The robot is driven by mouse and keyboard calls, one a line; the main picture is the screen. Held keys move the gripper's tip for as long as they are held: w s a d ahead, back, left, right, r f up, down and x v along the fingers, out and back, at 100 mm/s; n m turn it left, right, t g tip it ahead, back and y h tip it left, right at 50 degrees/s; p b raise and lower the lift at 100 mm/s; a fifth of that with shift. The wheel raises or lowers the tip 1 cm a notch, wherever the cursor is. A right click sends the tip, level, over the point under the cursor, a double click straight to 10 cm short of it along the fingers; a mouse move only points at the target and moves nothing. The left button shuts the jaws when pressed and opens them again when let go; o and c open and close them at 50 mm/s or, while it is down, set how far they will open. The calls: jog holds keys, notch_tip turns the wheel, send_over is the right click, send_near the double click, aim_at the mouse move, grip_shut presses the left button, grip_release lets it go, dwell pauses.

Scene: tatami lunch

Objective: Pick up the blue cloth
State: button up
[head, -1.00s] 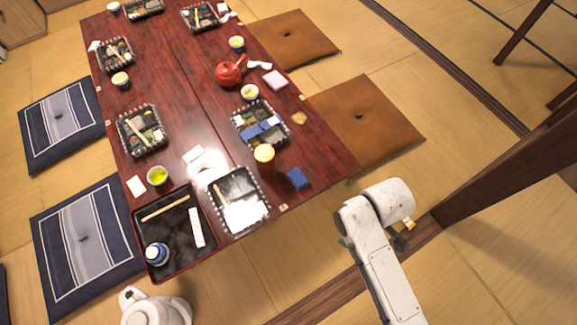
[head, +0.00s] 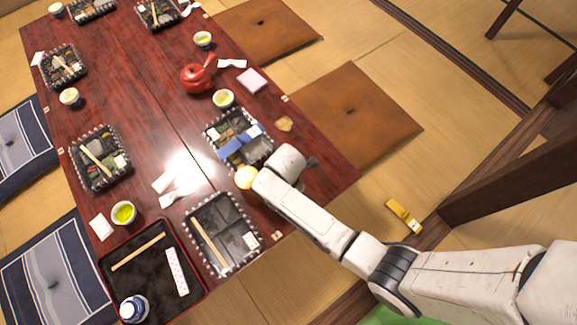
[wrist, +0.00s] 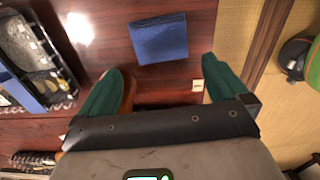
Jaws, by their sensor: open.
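The blue cloth (wrist: 158,38) is a folded, dark blue square lying flat on the red-brown table near its edge. It shows in the wrist view just beyond my fingertips. In the head view my arm hides it. My gripper (wrist: 163,66) has two green fingers spread wide apart, with nothing held between them. The cloth lies ahead of the gap between the fingers, apart from both. In the head view the end of my arm is over the table's near right corner, and the fingers are mostly hidden.
A lunch box (head: 223,235) and another box with blue pieces (head: 238,140) are nearby. A black tray (head: 195,290) lies at the near end. A yellow object (head: 404,215) lies on the floor.

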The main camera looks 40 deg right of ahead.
jog(key=f, duration=0.2)
jog(key=f+b, duration=0.1)
jog(key=f, duration=0.1)
jog(key=f+b, duration=0.1)
jog(key=f, duration=0.1)
jog(key=shift+d+f, duration=0.25)
jog(key=shift+d, duration=0.05)
jog(key=c, duration=0.8)
